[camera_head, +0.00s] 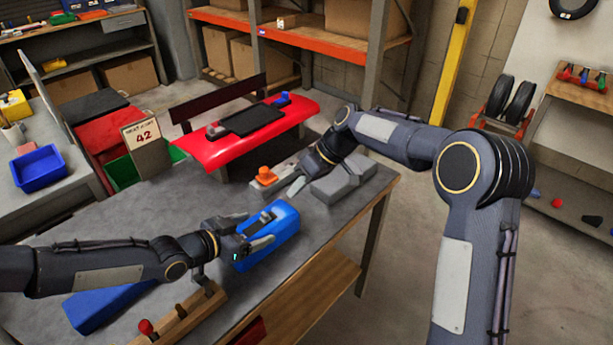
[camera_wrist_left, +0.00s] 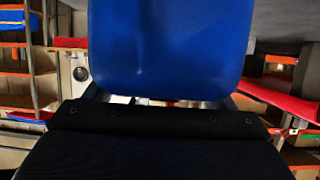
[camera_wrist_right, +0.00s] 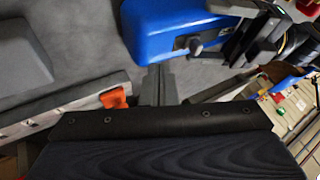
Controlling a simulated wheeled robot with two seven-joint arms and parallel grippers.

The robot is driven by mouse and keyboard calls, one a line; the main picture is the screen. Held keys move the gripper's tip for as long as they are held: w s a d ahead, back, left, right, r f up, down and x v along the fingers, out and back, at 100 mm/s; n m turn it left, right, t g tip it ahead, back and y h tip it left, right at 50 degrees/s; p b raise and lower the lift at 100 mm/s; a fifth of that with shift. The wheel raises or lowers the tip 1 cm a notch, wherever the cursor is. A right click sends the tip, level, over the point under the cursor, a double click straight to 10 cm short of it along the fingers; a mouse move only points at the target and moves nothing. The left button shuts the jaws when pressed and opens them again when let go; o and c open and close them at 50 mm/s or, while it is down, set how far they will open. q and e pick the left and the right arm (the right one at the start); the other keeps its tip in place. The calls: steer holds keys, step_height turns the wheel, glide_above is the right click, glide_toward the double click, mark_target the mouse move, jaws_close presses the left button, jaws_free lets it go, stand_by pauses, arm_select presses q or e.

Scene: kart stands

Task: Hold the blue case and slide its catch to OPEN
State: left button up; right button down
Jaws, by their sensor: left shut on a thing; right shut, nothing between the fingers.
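The blue case (camera_head: 279,238) is at the right side of the grey table, and its end fills the top of the left wrist view (camera_wrist_left: 165,45). My left gripper (camera_head: 262,230) is shut on the case. A small dark catch knob (camera_wrist_right: 188,44) shows on the case's blue face in the right wrist view, with a grey slot plate beside it. I cannot read any marking by it. My right gripper (camera_head: 297,187) is shut and empty, above the table just beyond the case. Its fingertips (camera_wrist_right: 158,84) are close to the case but apart from the knob.
An orange piece (camera_head: 266,175) on a grey base and a grey block (camera_head: 343,182) stand beyond the case. Another blue object (camera_head: 105,306) and a wooden rack (camera_head: 190,312) lie at the near left. A red kart panel (camera_head: 200,150) is behind. The table's middle-left is clear.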

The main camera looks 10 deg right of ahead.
mark_target(278, 215)
steer(key=x, duration=0.3)
steer(key=shift+s+a+f, duration=0.1)
steer(key=shift+a+f, duration=0.1)
steer(key=shift+a, duration=0.05)
steer(key=shift+s+a+r, duration=0.15)
steer(key=shift+s+a, duration=0.6)
steer(key=shift+a, duration=0.25)
steer(key=shift+s+a, duration=0.3)
steer(key=shift+a, duration=0.1)
steer(key=shift+s+a, duration=0.6)
steer(key=shift+a, duration=0.2)
steer(key=shift+s+a, duration=0.55)
steer(key=shift+a, duration=0.3)
